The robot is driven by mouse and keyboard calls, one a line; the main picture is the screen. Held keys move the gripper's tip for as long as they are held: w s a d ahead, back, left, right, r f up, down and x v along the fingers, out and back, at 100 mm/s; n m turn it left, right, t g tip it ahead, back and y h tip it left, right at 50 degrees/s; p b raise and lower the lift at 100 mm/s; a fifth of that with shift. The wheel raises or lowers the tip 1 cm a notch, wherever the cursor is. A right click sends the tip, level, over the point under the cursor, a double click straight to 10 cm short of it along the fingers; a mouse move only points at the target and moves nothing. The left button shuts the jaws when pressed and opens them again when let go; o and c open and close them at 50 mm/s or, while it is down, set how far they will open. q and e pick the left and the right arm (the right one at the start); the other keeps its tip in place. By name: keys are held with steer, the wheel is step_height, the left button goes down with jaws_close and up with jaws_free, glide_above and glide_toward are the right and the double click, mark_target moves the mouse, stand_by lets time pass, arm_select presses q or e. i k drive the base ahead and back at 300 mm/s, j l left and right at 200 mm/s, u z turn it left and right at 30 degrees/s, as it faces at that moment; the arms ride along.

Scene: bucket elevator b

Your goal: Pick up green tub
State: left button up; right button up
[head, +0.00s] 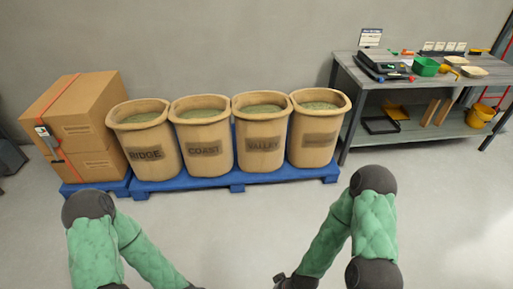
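The green tub (425,66) is a small open container standing on top of the grey workbench (458,80) at the upper right. It is beside a black scale-like device and a yellow scoop. Both my arms, in green padded covers, come in at the bottom of the head view. Their forearms run down to the bottom edge, where only dark wrist parts show. My grippers themselves are below the frame, far from the tub.
Several tan sacks or bins (263,145) of green grains stand on a blue pallet (212,183). Cardboard boxes (88,108) stand at left. The bench holds a black device (383,66), a yellow scoop (446,69) and pale bowls (473,72). A yellow bucket (480,116) sits on its lower shelf. The floor before the bench is clear.

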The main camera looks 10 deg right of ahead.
mark_target(425, 66)
steer(key=z, duration=1.45)
steer(key=i+l+z, duration=0.1)
steer(key=i+z, duration=0.35)
steer(key=i, duration=1.95)
steer(key=i+l+u, duration=0.15)
steer(key=i+u, duration=0.3)
steer(key=i, duration=0.2)
steer(key=i+l+u, duration=0.4)
steer(key=i, duration=0.25)
steer(key=i+l+u, duration=0.45)
steer(key=i+l, duration=0.1)
steer(key=l, duration=0.05)
